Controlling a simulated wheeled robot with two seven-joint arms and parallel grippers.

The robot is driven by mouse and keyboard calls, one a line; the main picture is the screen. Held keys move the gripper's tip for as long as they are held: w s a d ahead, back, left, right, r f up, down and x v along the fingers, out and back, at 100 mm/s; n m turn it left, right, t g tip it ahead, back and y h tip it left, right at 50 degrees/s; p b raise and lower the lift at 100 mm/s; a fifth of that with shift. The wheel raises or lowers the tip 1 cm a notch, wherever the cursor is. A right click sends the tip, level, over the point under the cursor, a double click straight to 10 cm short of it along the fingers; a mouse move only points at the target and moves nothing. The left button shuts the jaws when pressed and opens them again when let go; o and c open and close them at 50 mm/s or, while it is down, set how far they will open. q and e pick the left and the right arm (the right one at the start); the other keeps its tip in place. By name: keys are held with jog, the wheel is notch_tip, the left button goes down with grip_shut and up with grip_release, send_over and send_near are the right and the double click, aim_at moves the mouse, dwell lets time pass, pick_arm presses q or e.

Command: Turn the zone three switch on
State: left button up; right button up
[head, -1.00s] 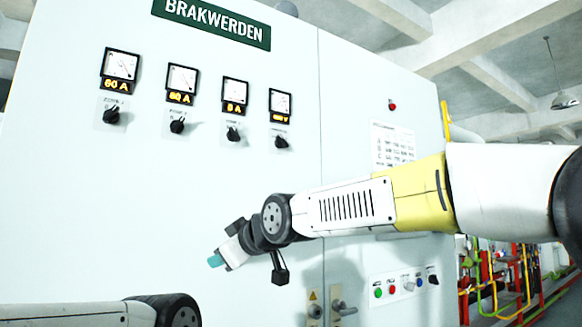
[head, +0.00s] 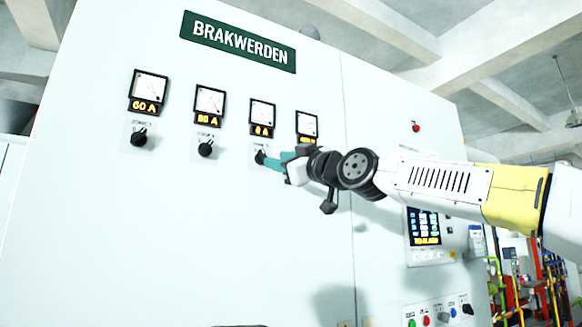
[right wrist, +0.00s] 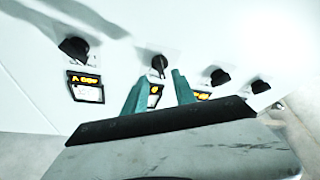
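The zone three switch (head: 260,157) is a small black knob under the third meter from the left on the pale cabinet front. My right gripper (head: 281,159) reaches it from the right, its teal fingertips close to the knob. In the right wrist view the two fingers (right wrist: 160,82) stand apart, with the zone three switch (right wrist: 158,64) showing in the gap between their tips. Whether they touch it is unclear, and its exact setting is hard to read. My left gripper is not in view.
The zone one switch (head: 139,137) and zone two switch (head: 205,149) sit to the left. A fourth switch (right wrist: 74,48) is close by, hidden behind my gripper in the head view. A panel with a screen (head: 424,227) and push buttons (head: 426,320) are lower right.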

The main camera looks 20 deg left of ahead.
jog(key=shift+x, duration=2.4)
grip_shut()
